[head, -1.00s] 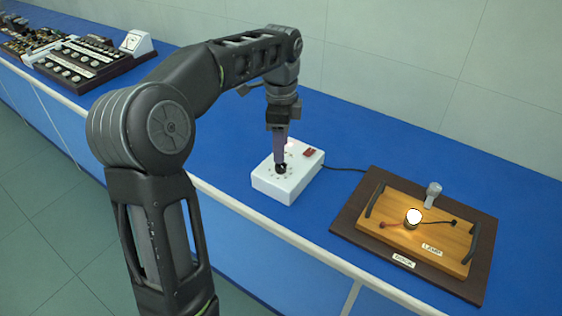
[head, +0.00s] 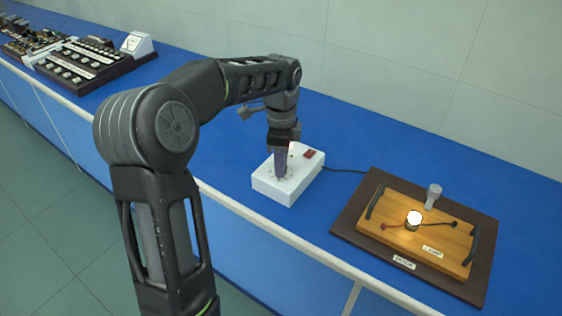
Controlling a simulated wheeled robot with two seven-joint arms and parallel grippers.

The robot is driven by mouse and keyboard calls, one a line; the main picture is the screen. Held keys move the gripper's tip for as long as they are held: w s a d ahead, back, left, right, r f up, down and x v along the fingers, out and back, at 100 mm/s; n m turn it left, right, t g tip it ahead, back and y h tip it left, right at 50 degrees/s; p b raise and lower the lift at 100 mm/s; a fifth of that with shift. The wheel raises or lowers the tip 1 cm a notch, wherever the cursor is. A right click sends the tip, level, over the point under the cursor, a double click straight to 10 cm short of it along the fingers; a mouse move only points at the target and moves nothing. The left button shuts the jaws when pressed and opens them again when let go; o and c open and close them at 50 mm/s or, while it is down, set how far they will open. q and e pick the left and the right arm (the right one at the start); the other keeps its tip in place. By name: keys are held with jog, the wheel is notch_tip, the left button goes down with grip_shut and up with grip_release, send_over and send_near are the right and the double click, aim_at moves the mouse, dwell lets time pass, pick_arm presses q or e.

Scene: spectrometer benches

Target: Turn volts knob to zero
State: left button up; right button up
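A white power supply box (head: 288,189) with a red switch (head: 309,154) on its top stands on the blue bench. A ring of dial marks shows on its top around the spot where the knob sits. My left gripper (head: 281,174) points straight down over that dial, its fingertips at the level of the box top. The fingers hide the knob, so I cannot tell whether they are closed on it or around it. My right gripper is not in view.
A dark board with a wooden tray (head: 392,240) carries a glowing lamp (head: 413,218) at the right. A black cable (head: 345,170) runs from the box towards it. Dark instrument panels (head: 85,65) and a white meter (head: 138,44) stand at the far left.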

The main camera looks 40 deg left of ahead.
pick_arm(q)
grip_shut()
jog(key=shift+n, duration=0.4)
jog(key=n+p, duration=0.1)
jog(key=n, duration=0.9)
jog(key=shift+n+p, duration=0.3)
jog(key=n, duration=0.6)
jog(key=shift+p, duration=0.35)
jog(key=n, duration=0.6)
jog(key=shift+n+p, duration=0.3)
jog(key=shift+p, duration=0.05)
jog(key=o, duration=0.6)
grip_release()
